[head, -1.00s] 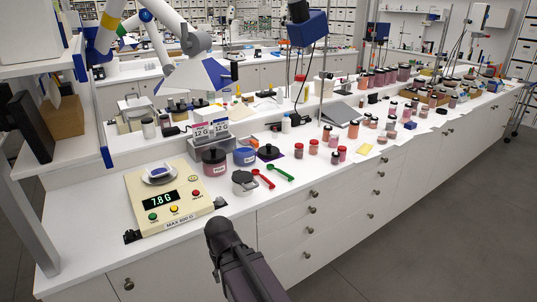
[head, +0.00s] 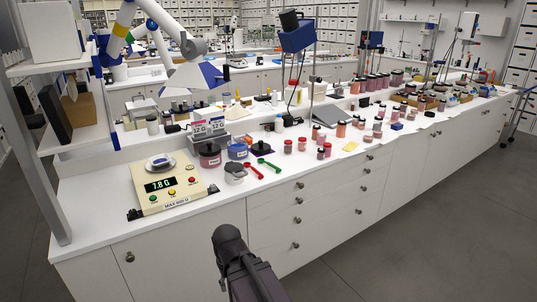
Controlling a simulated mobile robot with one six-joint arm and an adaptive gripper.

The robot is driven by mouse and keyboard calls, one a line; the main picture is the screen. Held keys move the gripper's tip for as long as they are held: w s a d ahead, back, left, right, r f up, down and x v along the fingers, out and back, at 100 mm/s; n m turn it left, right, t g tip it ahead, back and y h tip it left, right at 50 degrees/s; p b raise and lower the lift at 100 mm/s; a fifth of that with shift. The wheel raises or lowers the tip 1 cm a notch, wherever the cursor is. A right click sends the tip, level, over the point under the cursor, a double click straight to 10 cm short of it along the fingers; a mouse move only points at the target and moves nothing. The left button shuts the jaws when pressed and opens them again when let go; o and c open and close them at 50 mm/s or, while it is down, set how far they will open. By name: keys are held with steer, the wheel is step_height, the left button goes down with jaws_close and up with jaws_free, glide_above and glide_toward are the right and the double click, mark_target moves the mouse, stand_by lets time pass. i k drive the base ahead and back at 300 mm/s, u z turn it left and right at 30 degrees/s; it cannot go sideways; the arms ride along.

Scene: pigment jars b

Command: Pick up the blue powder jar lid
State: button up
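A small jar with a blue body and blue top (head: 238,151) stands on the white bench, right of the dark red jar with a black lid (head: 210,155). A black knobbed lid (head: 262,147) lies on a dark purple patch just right of the blue jar. The blue jar seems to have no black lid on it, so this one may be its lid; I cannot be sure at this size. A dark part of my arm (head: 240,262) rises from the bottom edge, in front of the drawers and well short of the jars. My gripper's fingers do not show.
A cream scale (head: 172,198) reading 7.8 G stands on the left. A grey container (head: 235,174), a red scoop (head: 252,171) and a green scoop (head: 270,165) lie in front of the jars. Several small jars stand farther right. The bench's front edge near the scoops is clear.

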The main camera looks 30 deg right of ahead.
mark_target(260, 148)
steer(key=k, duration=0.7)
steer(key=z, duration=0.35)
steer(key=i, duration=0.6)
steer(key=z, duration=0.35)
steer(key=i, duration=1.3)
steer(key=u, duration=0.15)
